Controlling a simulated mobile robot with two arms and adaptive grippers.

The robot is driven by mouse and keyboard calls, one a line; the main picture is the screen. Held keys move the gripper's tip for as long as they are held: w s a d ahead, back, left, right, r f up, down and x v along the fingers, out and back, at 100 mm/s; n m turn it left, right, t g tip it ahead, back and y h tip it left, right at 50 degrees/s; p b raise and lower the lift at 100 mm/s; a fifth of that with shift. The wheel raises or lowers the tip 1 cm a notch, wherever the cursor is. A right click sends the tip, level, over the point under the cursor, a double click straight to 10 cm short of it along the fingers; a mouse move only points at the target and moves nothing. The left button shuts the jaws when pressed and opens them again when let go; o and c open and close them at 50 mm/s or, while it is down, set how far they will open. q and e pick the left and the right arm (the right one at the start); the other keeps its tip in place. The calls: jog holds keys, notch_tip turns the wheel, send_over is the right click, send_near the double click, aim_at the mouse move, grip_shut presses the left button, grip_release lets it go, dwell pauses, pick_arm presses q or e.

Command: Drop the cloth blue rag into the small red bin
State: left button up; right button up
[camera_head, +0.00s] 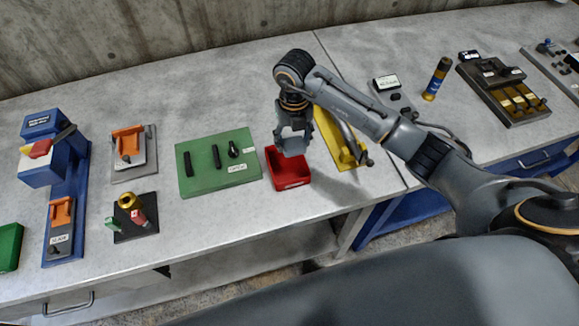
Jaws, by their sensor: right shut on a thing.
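The small red bin (290,182) is an open box on the grey bench, just right of the green board. My right gripper (293,146) is over the bin's back part, pointing down, and covers some of its opening. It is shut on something. A grey-blue shape at its fingers fits the blue rag, but I cannot clearly separate it from the fingers. No other blue rag shows on the bench. My left gripper is out of view.
A green board (218,168) stands left of the bin, and a yellow-based device (334,140) close at its right. A blue machine (60,170) and small fixtures are farther left. The bench's front edge lies below the bin.

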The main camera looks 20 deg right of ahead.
jog(key=o, duration=1.1)
jog(key=shift+r, duration=0.1)
notch_tip(320, 180, up, 12)
jog(key=shift+f, duration=0.1)
